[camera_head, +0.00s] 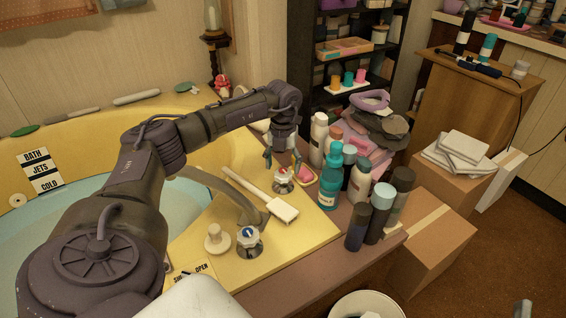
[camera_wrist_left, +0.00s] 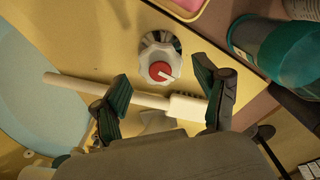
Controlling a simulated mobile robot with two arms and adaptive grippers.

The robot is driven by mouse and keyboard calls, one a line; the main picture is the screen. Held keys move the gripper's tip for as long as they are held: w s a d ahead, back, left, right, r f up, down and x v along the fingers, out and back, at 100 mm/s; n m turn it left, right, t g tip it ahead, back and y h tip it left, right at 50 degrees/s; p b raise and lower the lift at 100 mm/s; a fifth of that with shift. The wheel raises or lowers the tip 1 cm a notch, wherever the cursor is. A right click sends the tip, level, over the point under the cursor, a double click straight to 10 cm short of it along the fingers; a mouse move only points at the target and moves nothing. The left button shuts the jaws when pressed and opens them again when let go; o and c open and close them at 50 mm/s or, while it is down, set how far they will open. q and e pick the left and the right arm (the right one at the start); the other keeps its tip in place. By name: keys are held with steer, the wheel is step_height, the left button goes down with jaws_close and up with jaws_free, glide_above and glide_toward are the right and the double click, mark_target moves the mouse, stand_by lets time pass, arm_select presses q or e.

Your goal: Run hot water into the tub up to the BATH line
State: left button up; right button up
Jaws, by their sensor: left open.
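The hot knob, a grey-white tap handle with a red cap (camera_head: 283,178), stands on the yellow tub deck. In the left wrist view the red-capped knob (camera_wrist_left: 160,70) lies ahead of the fingers. My left gripper (camera_head: 284,160) is open, fingers pointing down just above this knob; I cannot tell whether they touch it. The blue-capped knob (camera_head: 249,238) stands nearer, with the curved spout (camera_head: 238,196) between the two. The tub (camera_head: 232,150) holds pale blue water (camera_head: 190,205), partly hidden by my arm. The labels BATH (camera_head: 35,156), JETS and COLD are stacked on the tub's left wall.
A long-handled white brush (camera_head: 283,210) lies on the deck beside the knobs. A pink soap dish (camera_head: 304,172) and several bottles, including a teal one (camera_head: 330,178), crowd the right side. A pale round knob (camera_head: 216,238) stands by a SHUT/OPEN label. Boxes (camera_head: 430,245) stand beyond.

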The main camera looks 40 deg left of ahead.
mark_target(283, 170)
arm_select(q)
step_height(283, 170, down, 2)
steer(key=shift+f+b, duration=0.1)
steer(key=shift+b, duration=0.2)
steer(key=shift+f+b, duration=0.3)
steer(key=shift+f, duration=0.7)
arm_select(e)
steer(key=shift+s+r+t+y, duration=0.2)
steer(key=shift+s+r+t, duration=0.2)
steer(key=shift+r+t, duration=0.35)
steer(key=shift+s+r+t+y, duration=0.2)
steer(key=shift+s+r+t, duration=0.25)
steer(key=shift+r, duration=0.45)
steer(key=shift+s+r+t+y, duration=0.2)
steer(key=shift+s+r+t, duration=0.15)
steer(key=shift+r+t, duration=0.4)
steer(key=shift+r, duration=0.15)
